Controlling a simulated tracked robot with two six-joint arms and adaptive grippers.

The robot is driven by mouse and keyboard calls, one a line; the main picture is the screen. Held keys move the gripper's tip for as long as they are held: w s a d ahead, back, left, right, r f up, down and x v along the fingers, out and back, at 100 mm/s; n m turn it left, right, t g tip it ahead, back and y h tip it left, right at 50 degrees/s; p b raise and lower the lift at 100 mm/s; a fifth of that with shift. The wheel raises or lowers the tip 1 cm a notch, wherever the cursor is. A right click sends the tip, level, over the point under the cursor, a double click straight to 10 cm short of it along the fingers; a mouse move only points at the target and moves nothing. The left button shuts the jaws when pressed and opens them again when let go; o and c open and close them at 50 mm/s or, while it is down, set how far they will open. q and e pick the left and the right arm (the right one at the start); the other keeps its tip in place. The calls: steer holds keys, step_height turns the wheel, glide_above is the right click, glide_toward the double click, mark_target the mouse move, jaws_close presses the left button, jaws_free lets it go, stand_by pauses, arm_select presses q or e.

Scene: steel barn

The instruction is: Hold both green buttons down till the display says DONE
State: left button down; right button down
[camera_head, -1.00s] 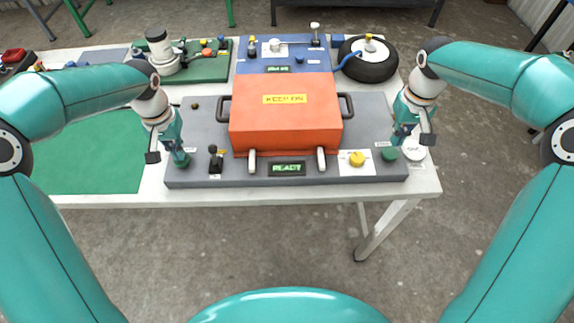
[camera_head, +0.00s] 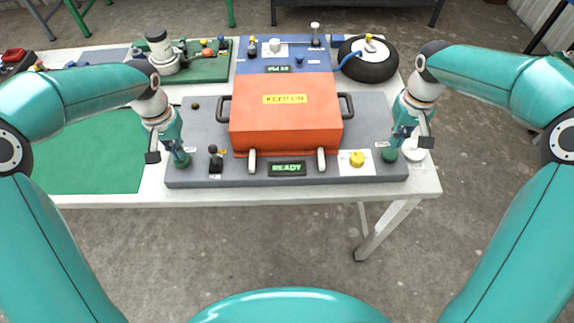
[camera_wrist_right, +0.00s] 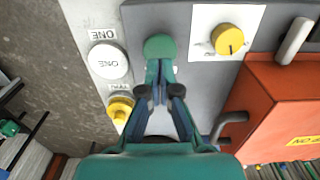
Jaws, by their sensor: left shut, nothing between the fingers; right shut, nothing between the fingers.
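The left green button (camera_head: 183,161) sits at the left front of the grey panel (camera_head: 205,133). My left gripper (camera_head: 178,152) is shut and empty, fingertips pointing down right at this button and partly covering it. The right green button (camera_head: 389,155) is at the panel's right front corner. My right gripper (camera_head: 396,142) is shut and empty just above it; in the right wrist view its tips (camera_wrist_right: 160,76) are close to the green button (camera_wrist_right: 160,47). I cannot tell whether either button is touched or pressed. The display (camera_head: 287,168) reads READY in green.
An orange box (camera_head: 285,120) with handles stands mid-panel. A yellow knob (camera_head: 357,158) is left of the right button, a black lever (camera_head: 215,160) right of the left one. A white round button (camera_head: 414,154) and, in the wrist view, a yellow button (camera_wrist_right: 120,108) are near my right gripper.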

mark_target(391, 152)
steer(key=shift+f, duration=0.2)
stand_by(0.5)
steer(key=shift+f, duration=1.4)
steer(key=shift+r, duration=0.35)
arm_select(q)
steer(key=shift+f, duration=0.1)
arm_select(e)
steer(key=shift+f, duration=0.1)
arm_select(q)
steer(key=shift+f, duration=0.6)
arm_select(e)
steer(key=shift+f, duration=0.6)
stand_by(0.4)
stand_by(0.5)
